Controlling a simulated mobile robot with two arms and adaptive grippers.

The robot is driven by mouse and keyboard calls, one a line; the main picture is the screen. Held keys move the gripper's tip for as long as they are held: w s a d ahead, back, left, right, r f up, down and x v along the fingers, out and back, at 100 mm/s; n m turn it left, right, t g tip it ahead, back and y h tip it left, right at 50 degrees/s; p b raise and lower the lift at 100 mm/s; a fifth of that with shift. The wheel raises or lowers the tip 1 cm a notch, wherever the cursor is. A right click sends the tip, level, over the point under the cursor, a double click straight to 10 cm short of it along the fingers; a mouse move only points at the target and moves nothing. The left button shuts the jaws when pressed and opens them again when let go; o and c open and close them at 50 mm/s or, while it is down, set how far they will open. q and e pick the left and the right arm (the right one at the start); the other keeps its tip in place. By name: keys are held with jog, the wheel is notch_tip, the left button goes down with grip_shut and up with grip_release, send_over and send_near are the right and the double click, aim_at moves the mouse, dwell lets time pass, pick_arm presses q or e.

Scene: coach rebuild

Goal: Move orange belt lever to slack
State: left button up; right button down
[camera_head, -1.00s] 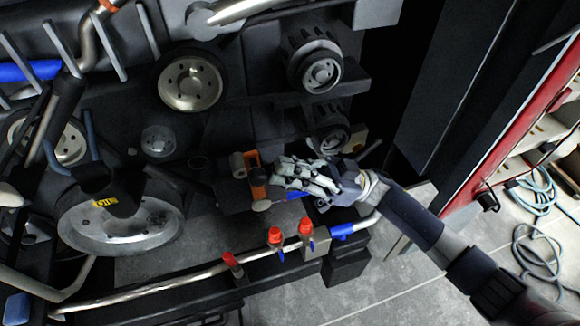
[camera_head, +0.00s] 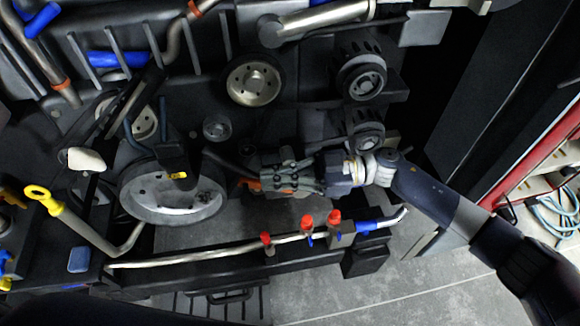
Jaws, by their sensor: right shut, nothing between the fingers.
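The orange belt lever (camera_head: 251,184) is in the middle of the head view, on the engine's front. Only a small orange part of it shows at the left of my right gripper, which hides the rest. My right gripper (camera_head: 264,180) is shut with nothing between its fingers. Its fingertips point left and lie at or right in front of the lever; I cannot tell if they touch it. My left gripper is not in view.
A large grey pulley (camera_head: 172,202) stands left of the lever. Ribbed dark pulleys (camera_head: 361,78) are above right. A silver pipe (camera_head: 190,256) with red-capped valves (camera_head: 307,221) runs below. A yellow dipstick handle (camera_head: 40,196) is far left. Open floor (camera_head: 390,285) lies lower right.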

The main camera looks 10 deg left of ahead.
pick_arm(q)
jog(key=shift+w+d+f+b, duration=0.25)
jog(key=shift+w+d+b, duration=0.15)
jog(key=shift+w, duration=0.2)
pick_arm(e)
jog(key=shift+s+a+f, duration=0.25)
jog(key=shift+a+f, duration=0.55)
jog(key=shift+a, duration=0.2)
jog(key=shift+s+a+f, duration=0.25)
jog(key=shift+a+f, duration=0.5)
jog(key=shift+a, duration=0.25)
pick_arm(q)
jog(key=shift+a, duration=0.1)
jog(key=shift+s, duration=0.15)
pick_arm(e)
jog(key=w+d+r, duration=0.2)
jog(key=d+r, duration=0.6)
jog(key=d, duration=0.2)
